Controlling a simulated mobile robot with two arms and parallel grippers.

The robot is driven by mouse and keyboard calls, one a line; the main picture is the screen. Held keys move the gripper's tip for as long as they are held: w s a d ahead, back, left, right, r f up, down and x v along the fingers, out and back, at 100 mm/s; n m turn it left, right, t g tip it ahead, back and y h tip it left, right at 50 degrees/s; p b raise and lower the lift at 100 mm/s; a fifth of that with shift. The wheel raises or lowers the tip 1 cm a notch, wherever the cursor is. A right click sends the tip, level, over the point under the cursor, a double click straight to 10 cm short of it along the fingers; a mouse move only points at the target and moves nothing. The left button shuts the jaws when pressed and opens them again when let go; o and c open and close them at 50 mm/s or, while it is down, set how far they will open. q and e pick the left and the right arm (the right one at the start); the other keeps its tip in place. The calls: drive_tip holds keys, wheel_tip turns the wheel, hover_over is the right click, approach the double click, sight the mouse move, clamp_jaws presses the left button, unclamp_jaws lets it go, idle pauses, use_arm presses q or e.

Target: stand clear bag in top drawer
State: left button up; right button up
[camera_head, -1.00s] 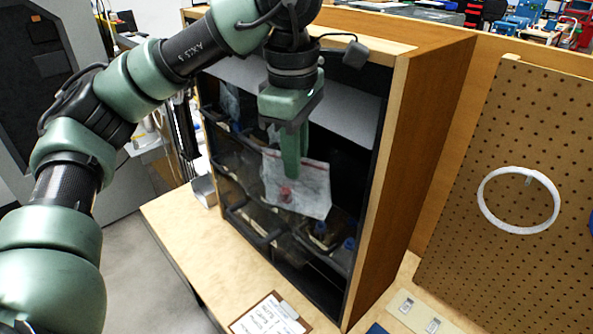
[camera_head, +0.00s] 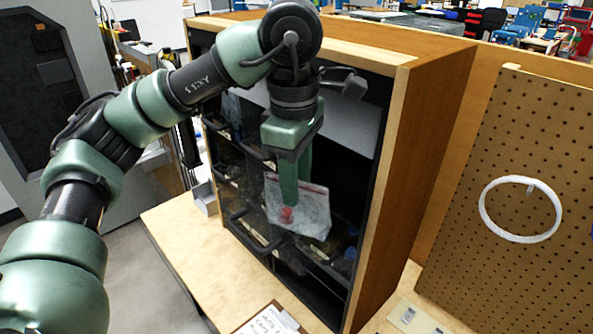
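A clear bag (camera_head: 309,212) with a red strip along its top edge and a round red item inside hangs below my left gripper (camera_head: 288,200). The gripper points straight down and its fingers are shut on the bag's upper part. The bag is in front of the dark drawers of a wooden cabinet (camera_head: 414,150). The upper drawer (camera_head: 232,140) has a dark handle at its front and shows partly behind my arm. I cannot tell whether the bag is inside a drawer or in front of it. My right gripper is not in view.
A lower drawer with a dark handle (camera_head: 250,230) is under the bag. A pegboard (camera_head: 520,270) with a white ring (camera_head: 484,207) stands at the right. A paper on a clipboard (camera_head: 268,322) lies on the wooden bench (camera_head: 190,250) in front.

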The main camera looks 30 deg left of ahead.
use_arm(q)
wheel_tip(320, 180, up, 12)
drive_tip(key=shift+s+p, duration=0.4)
drive_tip(key=shift+p, duration=0.05)
drive_tip(key=shift+r, duration=0.1)
idle(0.3)
